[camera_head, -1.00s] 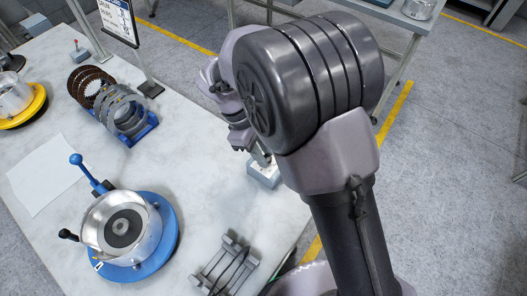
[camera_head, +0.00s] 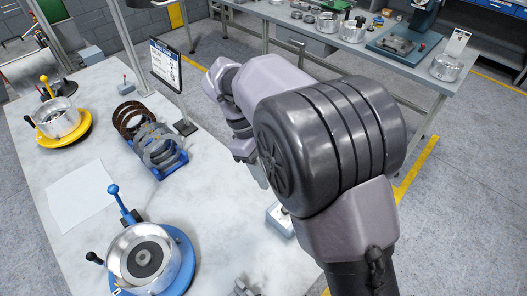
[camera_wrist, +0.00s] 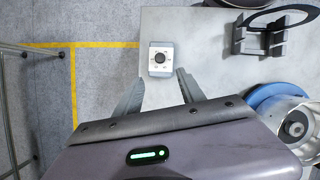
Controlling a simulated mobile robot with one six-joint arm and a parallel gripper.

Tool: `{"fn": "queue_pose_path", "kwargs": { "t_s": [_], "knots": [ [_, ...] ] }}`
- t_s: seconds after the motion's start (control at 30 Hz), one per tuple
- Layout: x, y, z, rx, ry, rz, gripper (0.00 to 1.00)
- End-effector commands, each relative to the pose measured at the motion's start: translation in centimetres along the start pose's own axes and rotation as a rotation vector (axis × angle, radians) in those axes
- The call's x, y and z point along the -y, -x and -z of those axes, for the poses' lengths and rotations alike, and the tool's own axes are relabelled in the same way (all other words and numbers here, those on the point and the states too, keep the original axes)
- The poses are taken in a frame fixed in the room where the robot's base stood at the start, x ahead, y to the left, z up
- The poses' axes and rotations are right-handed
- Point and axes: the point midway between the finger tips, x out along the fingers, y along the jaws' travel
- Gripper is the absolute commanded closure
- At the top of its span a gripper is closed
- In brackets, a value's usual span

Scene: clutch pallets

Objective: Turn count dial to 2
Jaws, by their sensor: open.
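The dial, a round black knob (camera_wrist: 160,58) on a small pale box, shows in the wrist view just beyond my fingertips. The marks around the knob are too small to read. The same box (camera_head: 280,220) shows in the head view at the table's right edge, partly hidden by my arm. My gripper (camera_wrist: 160,77) is open and empty, its two fingers spread on the near side of the box, apart from the knob. In the head view my gripper (camera_head: 258,172) hangs above and beyond the box, mostly behind my arm.
A blue-based metal fixture (camera_head: 178,262) and a yellow-based one (camera_head: 83,132) stand on the table. A blue rack of rings (camera_head: 172,166) and a sign on a post (camera_head: 166,66) stand farther back. A dark rack (camera_wrist: 262,40) stands right of the box.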

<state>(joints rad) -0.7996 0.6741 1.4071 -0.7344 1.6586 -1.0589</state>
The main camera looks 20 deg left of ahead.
Motion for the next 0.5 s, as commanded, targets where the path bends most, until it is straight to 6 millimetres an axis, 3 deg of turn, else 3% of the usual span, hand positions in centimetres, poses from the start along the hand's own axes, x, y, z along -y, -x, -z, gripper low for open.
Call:
{"fn": "queue_pose_path", "kwargs": {
  "t_s": [0.03,0.2,0.5],
  "knots": [
    [0.0,1.4,-0.1,-0.001,-0.001,-0.001,0.53],
    [0.0,3.5,-0.1,0.000,0.000,0.001,0.53],
    [0.0,3.9,0.0,0.001,0.000,0.001,0.53]
  ]
}}
